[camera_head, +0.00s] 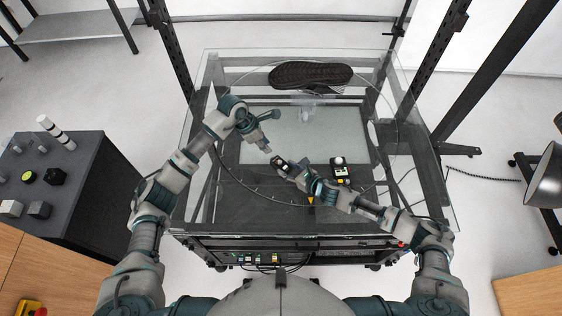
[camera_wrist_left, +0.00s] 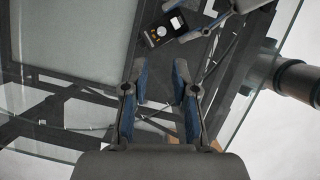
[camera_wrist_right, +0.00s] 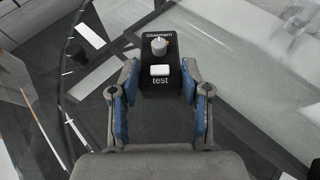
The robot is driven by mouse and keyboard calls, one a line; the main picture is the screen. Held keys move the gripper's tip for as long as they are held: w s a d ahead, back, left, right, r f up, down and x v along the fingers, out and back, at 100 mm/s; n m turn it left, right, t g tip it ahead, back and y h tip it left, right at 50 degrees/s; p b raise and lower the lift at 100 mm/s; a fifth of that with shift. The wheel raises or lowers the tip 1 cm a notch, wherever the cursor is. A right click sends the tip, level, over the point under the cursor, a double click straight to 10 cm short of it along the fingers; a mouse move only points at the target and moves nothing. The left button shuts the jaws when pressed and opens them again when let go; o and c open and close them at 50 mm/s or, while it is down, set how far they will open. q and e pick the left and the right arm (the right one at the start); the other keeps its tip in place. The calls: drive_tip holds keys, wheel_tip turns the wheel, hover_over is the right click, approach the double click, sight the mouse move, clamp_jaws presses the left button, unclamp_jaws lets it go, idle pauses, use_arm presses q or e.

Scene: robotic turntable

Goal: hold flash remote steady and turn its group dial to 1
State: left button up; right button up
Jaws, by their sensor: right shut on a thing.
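The flash remote is a small black box (camera_wrist_right: 160,78) with a silver dial (camera_wrist_right: 159,45), a white button and the word "test". It also shows in the head view (camera_head: 279,163) and at the top of the left wrist view (camera_wrist_left: 162,34). My right gripper (camera_wrist_right: 160,78) is shut on its sides and holds it above the glass table. The number the dial points to is too small to read. My left gripper (camera_head: 266,148) is open and empty in the left wrist view (camera_wrist_left: 158,75). It is beside the remote, up and left of it in the head view, apart from it.
A glass-topped turntable table (camera_head: 215,75) lies below. On it are a black shoe (camera_head: 310,75) on a clear stand at the back and a black device with a pale ball (camera_head: 341,172) to the right. A dark cabinet with knobs (camera_head: 60,180) stands left.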

sight(279, 161)
use_arm(q)
drive_tip(key=x, duration=1.1)
drive_tip(key=shift+s+d+f, duration=0.1)
drive_tip(key=shift+f, duration=0.3)
clamp_jaws()
